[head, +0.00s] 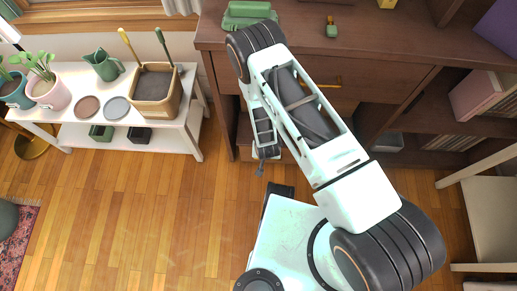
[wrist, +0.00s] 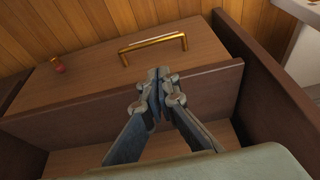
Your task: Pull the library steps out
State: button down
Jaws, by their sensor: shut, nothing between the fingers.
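My gripper (wrist: 160,82) is shut and empty in the wrist view, its fingertips together over the edge of a dark brown wooden board. In the head view my gripper (head: 261,171) hangs low by the front of the dark cabinet. A brown wooden panel with a brass bar handle (wrist: 153,48) lies beyond the fingertips; the fingers are apart from the handle. This panel (wrist: 95,75) and the board may be part of the library steps, but I cannot tell for sure. In the head view my arm hides most of that spot.
The dark cabinet (head: 410,45) bears small objects on top and books (head: 480,97) on its shelves. A white plant bench (head: 75,78) with pots stands at left. A pale chair (head: 490,215) stands at right.

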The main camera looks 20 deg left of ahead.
jog(key=d+b+x, duration=0.1)
jog(key=b+x, duration=0.2)
jog(key=x, duration=0.7)
jog(key=shift+a+f+b, duration=0.4)
jog(key=shift+a+f, duration=0.1)
jog(key=shift+s, duration=0.2)
